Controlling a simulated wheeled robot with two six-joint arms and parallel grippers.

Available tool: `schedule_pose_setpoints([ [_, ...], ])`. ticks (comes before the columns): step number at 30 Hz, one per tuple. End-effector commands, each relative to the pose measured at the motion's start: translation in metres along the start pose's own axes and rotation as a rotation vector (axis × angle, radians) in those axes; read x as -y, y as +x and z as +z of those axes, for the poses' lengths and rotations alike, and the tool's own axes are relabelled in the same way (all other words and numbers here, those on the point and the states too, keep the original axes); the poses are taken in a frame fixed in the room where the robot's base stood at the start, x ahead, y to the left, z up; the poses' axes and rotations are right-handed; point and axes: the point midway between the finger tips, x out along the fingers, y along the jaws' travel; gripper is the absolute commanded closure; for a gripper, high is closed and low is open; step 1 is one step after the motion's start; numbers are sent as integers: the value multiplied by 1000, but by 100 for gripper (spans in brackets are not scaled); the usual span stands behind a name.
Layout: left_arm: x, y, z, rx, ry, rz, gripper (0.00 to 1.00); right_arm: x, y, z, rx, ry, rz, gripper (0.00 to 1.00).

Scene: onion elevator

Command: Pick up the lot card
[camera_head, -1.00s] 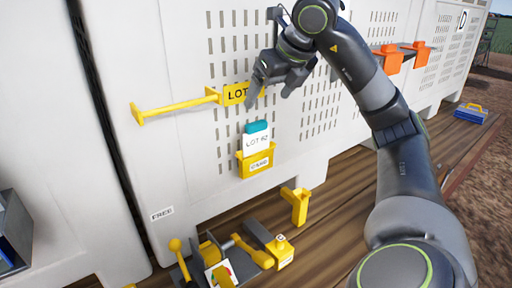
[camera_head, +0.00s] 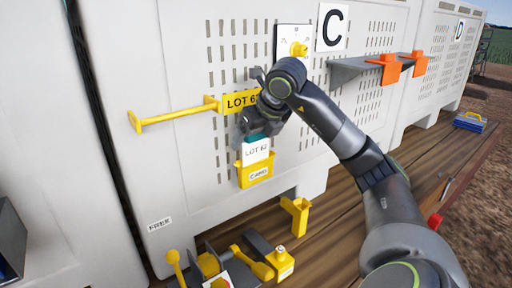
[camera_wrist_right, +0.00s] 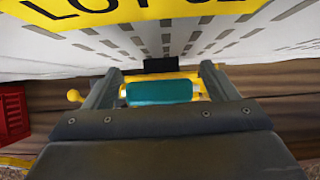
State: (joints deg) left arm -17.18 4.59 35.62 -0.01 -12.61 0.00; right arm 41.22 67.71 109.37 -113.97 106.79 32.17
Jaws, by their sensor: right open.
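The lot card (camera_head: 257,152) is white with a teal top edge and reads "LOT 62". It stands upright in a yellow card holder (camera_head: 255,174) on the white crate wall. My right gripper (camera_head: 256,130) is just above the card, pointing down at it. In the right wrist view the teal top of the card (camera_wrist_right: 160,92) lies between the two open fingers, with the yellow holder behind it. Whether the fingers touch the card cannot be told. My left gripper is not in view.
A yellow "LOT 62" sign (camera_head: 241,101) with a yellow rod (camera_head: 172,110) sticks out just above the card. A grey shelf (camera_head: 350,70) with orange brackets is to the right. Yellow tools (camera_head: 258,267) lie on the wooden deck below.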

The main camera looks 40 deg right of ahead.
Motion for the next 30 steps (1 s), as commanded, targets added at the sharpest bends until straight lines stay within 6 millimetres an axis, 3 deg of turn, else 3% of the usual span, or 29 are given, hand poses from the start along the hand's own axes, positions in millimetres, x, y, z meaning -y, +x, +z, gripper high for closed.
schedule_pose_setpoints([
  [9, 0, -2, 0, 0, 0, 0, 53, 0, 6, 0, 1, 0, 0, 20],
  [17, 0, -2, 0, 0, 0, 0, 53, 0, 5, 0, 1, 0, 0, 51],
  [30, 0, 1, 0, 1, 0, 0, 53, 0, 0, 4, 3, 1, 1, 51],
])
